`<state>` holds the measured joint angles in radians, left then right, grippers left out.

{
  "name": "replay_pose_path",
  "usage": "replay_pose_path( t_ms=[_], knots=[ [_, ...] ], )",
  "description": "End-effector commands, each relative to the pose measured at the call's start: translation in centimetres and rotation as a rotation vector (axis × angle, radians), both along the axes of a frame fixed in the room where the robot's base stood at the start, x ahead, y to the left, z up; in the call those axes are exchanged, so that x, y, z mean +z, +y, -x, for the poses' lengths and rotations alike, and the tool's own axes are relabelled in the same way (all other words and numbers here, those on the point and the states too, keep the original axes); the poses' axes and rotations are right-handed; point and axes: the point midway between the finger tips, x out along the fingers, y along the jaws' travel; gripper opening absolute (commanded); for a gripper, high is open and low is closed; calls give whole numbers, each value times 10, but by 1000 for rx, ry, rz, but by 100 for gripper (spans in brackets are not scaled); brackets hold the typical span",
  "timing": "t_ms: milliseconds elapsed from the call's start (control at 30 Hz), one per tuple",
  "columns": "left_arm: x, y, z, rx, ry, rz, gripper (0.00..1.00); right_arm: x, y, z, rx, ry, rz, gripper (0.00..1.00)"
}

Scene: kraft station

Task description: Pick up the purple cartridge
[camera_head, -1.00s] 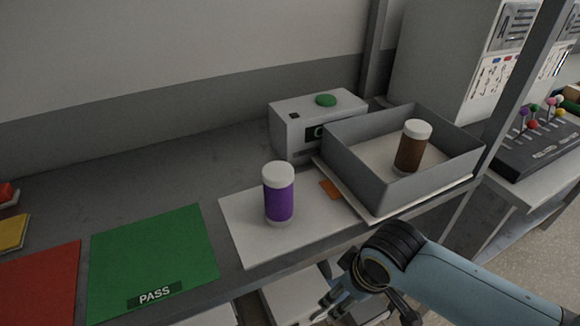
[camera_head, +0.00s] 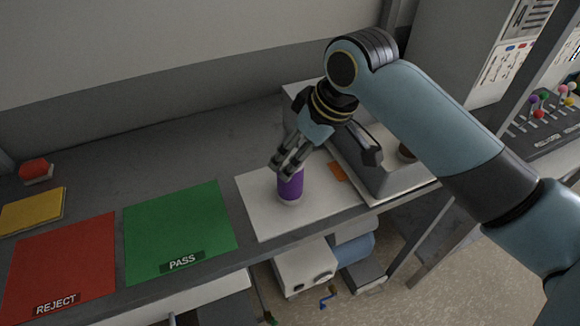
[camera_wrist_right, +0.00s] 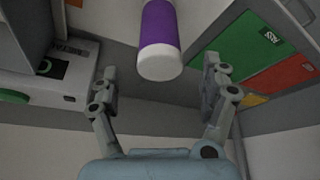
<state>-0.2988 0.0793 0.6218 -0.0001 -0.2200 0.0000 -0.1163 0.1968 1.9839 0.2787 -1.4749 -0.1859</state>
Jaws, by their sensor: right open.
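The purple cartridge (camera_head: 290,186) stands upright on the white mat (camera_head: 262,218) in the head view. Its white cap is hidden there behind my gripper. In the right wrist view the purple cartridge (camera_wrist_right: 159,42) shows at the top, its white cap end between and just beyond the fingertips. My right gripper (camera_head: 287,165) is directly over the cartridge's top in the head view. It also shows in the right wrist view (camera_wrist_right: 157,85), with its fingers spread wide and nothing held between them. My left gripper is not in view.
The green PASS mat (camera_head: 180,228) and red REJECT mat (camera_head: 62,262) lie to the left, with a yellow pad (camera_head: 33,210) beyond.

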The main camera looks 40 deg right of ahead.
Motion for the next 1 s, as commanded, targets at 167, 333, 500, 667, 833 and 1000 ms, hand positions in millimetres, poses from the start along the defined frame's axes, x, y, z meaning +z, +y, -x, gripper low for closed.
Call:
replay_pose_path(
  t_ms=[167,333,500,667,833,1000],
  knots=[
    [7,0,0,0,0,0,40,-15,3,-7,-1,3,-2,80],
    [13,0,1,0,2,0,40,-39,6,-19,-1,1,-1,80],
    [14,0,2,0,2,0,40,-49,6,-22,1,0,1,80],
    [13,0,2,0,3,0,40,-50,6,-22,1,-1,1,80],
    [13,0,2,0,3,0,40,-50,6,-22,1,-1,1,59],
    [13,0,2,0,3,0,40,-50,6,-22,1,-1,1,37]
  ],
)
